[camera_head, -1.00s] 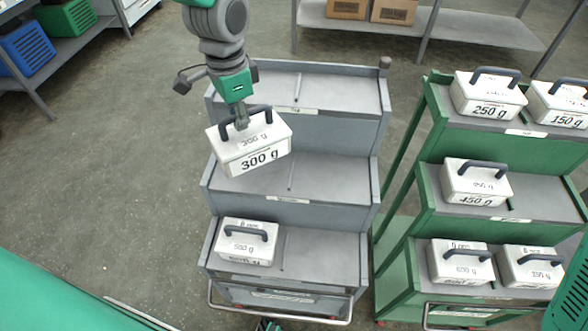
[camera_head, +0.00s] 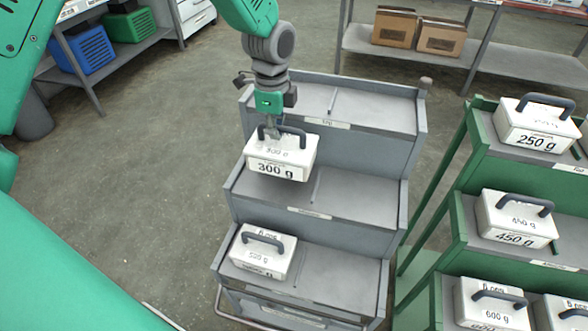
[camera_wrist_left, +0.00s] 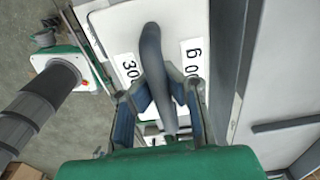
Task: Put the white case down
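The white case (camera_head: 280,168) marked 300 g has a dark curved handle on top. My left gripper (camera_head: 272,133) is shut on that handle from above. In the left wrist view the handle passes between the fingers (camera_wrist_left: 168,98), with the white lid (camera_wrist_left: 112,38) beyond. The case is nearly level at the left part of the grey trolley's middle shelf (camera_head: 355,196). I cannot tell whether its base touches the shelf. My right gripper is not in view.
Another white case (camera_head: 262,253) stands on the bottom shelf's left half. A divider (camera_head: 316,186) splits the middle shelf; its right half is clear. The top shelf (camera_head: 375,110) is empty. A green trolley (camera_head: 465,215) with several white cases stands at the right.

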